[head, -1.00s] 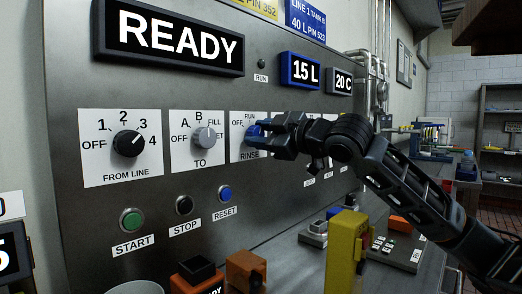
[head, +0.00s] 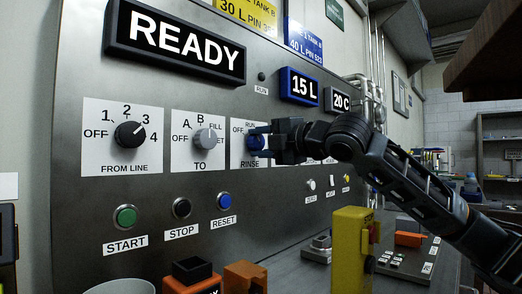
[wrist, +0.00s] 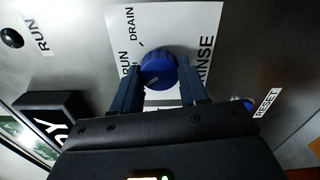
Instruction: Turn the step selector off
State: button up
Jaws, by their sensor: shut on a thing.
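A blue selector knob (head: 256,143) sits on a white plate labelled OFF, RUN and RINSE on the grey panel. I see no label that reads "step". In the wrist view the knob (wrist: 159,70) lies between the two fingers of my gripper (wrist: 160,88), with DRAIN also printed near it. In the head view my gripper (head: 266,141) is shut on it from the right and covers part of the plate. A pale mark shows on the knob, but I cannot tell surely which label it points to.
A black FROM LINE knob (head: 130,134) and a grey TO knob (head: 206,139) stand to the left. Below are the green START (head: 124,217), black STOP (head: 181,208) and blue RESET (head: 224,200) buttons. A yellow box (head: 350,250) stands in front, below my arm.

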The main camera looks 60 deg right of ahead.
jog(key=shift+f+n+b, duration=0.15)
jog(key=shift+n+b, duration=0.3)
jog(key=shift+n, duration=1.05)
jog(key=o, duration=1.1)
jog(key=shift+c, duration=0.2)
jog(key=v, duration=0.8)
